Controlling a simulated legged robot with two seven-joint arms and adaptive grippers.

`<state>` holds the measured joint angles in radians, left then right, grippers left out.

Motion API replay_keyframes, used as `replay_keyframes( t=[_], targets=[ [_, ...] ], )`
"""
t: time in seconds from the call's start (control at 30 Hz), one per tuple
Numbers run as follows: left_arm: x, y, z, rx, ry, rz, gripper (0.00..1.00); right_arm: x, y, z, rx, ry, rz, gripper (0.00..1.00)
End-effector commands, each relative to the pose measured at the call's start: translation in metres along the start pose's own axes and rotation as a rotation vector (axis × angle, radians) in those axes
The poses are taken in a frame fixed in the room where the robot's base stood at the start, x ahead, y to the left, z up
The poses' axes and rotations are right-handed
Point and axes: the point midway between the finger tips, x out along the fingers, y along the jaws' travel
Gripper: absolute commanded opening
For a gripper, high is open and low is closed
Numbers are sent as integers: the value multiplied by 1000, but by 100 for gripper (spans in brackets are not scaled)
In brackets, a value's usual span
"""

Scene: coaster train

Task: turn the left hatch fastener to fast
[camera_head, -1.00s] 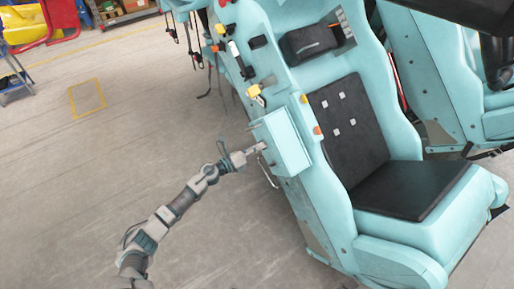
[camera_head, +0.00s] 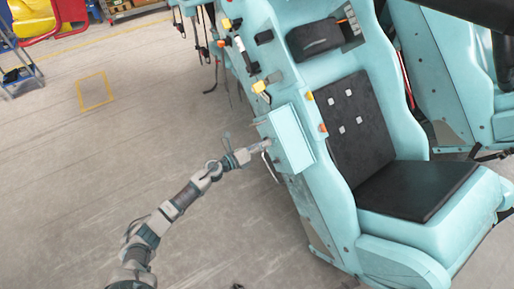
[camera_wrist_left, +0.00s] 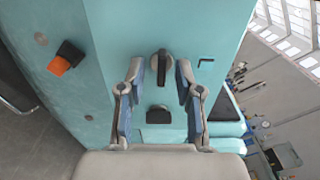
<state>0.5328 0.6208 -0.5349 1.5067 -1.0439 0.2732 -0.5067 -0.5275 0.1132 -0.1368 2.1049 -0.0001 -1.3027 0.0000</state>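The fastener (camera_wrist_left: 161,66) is a round metal disc with a dark upright handle on the turquoise panel in the left wrist view. My left gripper (camera_wrist_left: 160,78) is open, with one finger on each side of the fastener's handle and a gap on both sides. Whether the fingertips reach past the handle in depth I cannot tell. In the head view my left gripper (camera_head: 258,149) is at the left side of the turquoise box (camera_head: 291,138) on the seat's flank, and the fastener is too small to make out there. My right gripper is not in view.
A black block (camera_wrist_left: 158,115) sits on the panel below the fastener, between the fingers. An orange-and-black knob (camera_wrist_left: 66,58) sticks out at the left. The black-cushioned seat (camera_head: 415,190) is right of the box. Open floor (camera_head: 110,160) lies to the left.

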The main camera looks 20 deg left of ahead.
Motion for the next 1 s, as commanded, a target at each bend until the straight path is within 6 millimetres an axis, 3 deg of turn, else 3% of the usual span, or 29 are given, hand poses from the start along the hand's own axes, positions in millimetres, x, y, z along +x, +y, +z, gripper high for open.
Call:
replay_keyframes(
  t=[0.5,0.7,1.0],
  targets=[
    [-97,3,-4,-3,6,5,34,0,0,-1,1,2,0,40],
    [-112,2,-3,-1,6,3,34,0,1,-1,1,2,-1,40],
    [-114,3,-3,-1,5,3,34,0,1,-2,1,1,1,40]
  ],
)
